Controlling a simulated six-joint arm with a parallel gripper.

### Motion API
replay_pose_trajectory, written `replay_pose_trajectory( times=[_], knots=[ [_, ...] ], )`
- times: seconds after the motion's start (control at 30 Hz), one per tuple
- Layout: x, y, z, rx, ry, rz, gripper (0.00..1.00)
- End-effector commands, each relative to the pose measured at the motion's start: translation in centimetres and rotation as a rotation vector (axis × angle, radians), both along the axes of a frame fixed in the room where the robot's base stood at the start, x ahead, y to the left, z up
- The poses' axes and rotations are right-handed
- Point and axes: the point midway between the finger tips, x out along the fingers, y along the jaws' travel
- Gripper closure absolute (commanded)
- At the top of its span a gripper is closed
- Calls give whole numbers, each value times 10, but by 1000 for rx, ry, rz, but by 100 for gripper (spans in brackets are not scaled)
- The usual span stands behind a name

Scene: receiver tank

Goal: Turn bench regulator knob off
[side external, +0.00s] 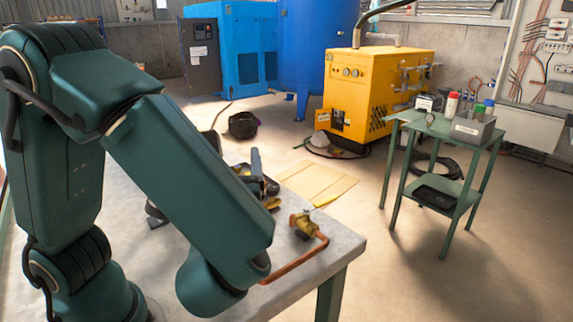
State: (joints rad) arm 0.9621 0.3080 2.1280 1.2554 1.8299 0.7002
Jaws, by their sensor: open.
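A brass valve fitting (303,224) sits near the right corner of the bench, joined to a bent copper pipe (298,262). Behind it on the bench is a group of dark and yellow parts (258,178), with a smaller brass-coloured piece (271,204) beside it. I cannot tell which of these carries the regulator knob, or how the knob is turned. My green forearm crosses in front of the bench and hides much of its top. My gripper cannot be made out; it seems hidden behind my arm.
The pale bench top (345,245) is bare around its right corner. A green side table (440,125) with a grey bin (473,129) stands to the right. A yellow compressor (375,85), blue tank (315,40) and blue cabinet (245,45) stand behind. Floor lies between.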

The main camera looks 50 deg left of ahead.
Motion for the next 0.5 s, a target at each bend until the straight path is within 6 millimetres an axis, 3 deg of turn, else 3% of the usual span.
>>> replay_pose_trajectory(
  times=[0.5],
  knots=[
    [0,1,-106,5,5,3,22]
  ],
)
